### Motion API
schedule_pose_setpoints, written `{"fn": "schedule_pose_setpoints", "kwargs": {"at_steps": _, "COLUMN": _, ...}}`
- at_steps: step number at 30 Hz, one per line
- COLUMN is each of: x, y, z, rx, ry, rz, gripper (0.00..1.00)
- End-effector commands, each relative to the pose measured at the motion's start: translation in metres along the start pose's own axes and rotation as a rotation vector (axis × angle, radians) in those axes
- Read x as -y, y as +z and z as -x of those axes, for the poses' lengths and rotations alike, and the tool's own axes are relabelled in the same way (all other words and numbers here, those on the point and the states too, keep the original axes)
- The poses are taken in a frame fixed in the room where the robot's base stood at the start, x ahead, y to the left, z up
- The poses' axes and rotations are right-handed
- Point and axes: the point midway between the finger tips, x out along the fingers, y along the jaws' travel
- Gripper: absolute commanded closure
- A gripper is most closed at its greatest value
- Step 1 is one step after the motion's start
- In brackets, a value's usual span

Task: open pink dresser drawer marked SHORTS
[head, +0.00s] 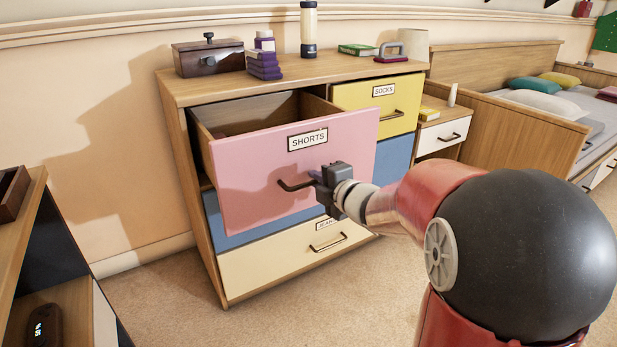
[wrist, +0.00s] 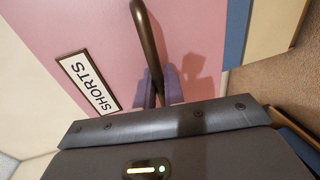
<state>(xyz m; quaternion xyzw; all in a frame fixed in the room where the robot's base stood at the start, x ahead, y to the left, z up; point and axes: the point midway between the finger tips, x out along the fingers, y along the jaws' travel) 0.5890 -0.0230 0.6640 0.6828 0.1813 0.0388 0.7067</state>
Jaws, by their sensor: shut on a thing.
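The pink drawer (head: 300,175) marked SHORTS is at the upper left of the wooden dresser (head: 209,255). It is pulled well out, and its open inside shows behind the front. My gripper (head: 316,182) is shut on the right part of the drawer's dark handle (head: 292,186). The SHORTS label (wrist: 86,84) shows to the left there. The drawer looks empty where I can see into it.
A yellow SOCKS drawer (head: 377,105) is shut at the right, and a cream drawer (head: 290,258) is below. A shelf unit (head: 35,215) is at the left. Carpet (head: 290,310) is clear in front.

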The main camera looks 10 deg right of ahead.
Motion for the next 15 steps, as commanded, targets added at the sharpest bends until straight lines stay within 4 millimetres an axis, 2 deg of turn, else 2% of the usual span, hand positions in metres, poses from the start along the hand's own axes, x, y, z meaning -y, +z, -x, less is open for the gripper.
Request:
{"fn": "schedule_pose_setpoints", "kwargs": {"at_steps": 6, "x": 0.006, "y": 0.001, "z": 0.026, "rx": 0.002, "ry": 0.000, "rz": 0.000, "gripper": 1.00}}
{"fn": "schedule_pose_setpoints", "kwargs": {"at_steps": 15, "x": 0.008, "y": 0.000, "z": 0.035, "rx": 0.000, "ry": -0.002, "rz": 0.000, "gripper": 1.00}}
